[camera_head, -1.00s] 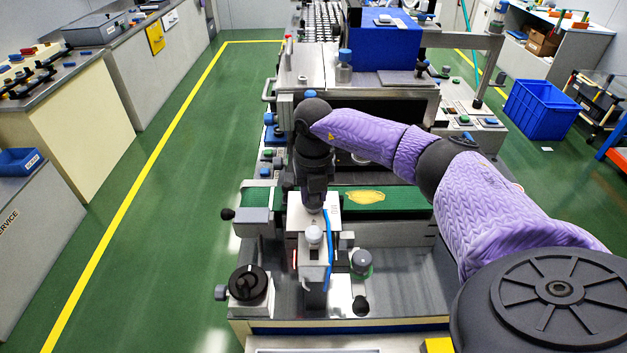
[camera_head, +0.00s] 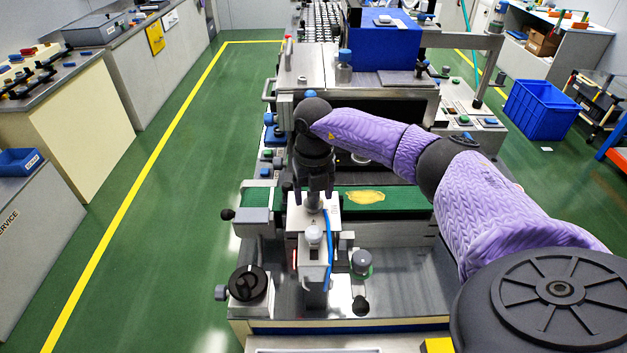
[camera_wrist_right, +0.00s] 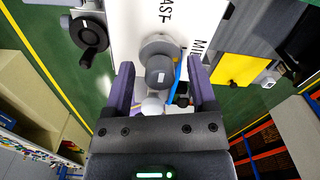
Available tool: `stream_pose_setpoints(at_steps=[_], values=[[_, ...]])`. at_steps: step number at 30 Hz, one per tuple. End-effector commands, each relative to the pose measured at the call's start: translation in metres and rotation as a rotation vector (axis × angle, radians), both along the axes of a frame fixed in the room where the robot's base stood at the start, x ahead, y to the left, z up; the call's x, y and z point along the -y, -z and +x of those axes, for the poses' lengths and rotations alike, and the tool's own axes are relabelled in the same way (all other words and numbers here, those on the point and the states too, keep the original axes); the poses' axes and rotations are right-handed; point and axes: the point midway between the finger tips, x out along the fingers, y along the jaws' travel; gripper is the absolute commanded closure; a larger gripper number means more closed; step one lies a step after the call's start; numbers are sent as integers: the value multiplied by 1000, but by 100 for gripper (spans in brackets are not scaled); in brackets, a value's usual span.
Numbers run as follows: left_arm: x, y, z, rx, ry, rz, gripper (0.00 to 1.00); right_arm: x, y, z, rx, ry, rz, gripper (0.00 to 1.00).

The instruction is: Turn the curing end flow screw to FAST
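The flow screw is a grey round knob (camera_wrist_right: 159,72) with a small white mark, on a white panel (camera_wrist_right: 138,22). Parts of the words FAST and MED can be read on the panel. My right gripper (camera_wrist_right: 161,62) is open, with one finger on each side of the knob and gaps between them. In the head view my right gripper (camera_head: 314,191) points down over the white unit (camera_head: 323,213) beside the green belt, with the knob (camera_head: 313,202) partly visible between its fingers. My left gripper is not in view.
A white-capped post (camera_head: 313,236) and a blue tube (camera_head: 328,240) stand close in front of the gripper. A black dial (camera_head: 248,283) sits at the front left, and a green-collared knob (camera_head: 361,262) to the right. The green belt (camera_head: 400,198) runs right.

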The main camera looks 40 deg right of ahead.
Motion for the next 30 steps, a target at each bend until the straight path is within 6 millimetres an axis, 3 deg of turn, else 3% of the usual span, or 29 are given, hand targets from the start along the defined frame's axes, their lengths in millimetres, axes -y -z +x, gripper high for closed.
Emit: stream_pose_setpoints(at_steps=[8,15,19,30], values=[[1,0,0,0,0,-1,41,0,-8,0,0,0,1,28],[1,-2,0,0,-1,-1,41,0,-67,1,4,0,1,28],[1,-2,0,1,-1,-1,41,0,-90,1,2,0,0,28],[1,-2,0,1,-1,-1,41,0,-99,0,-1,0,0,28]])
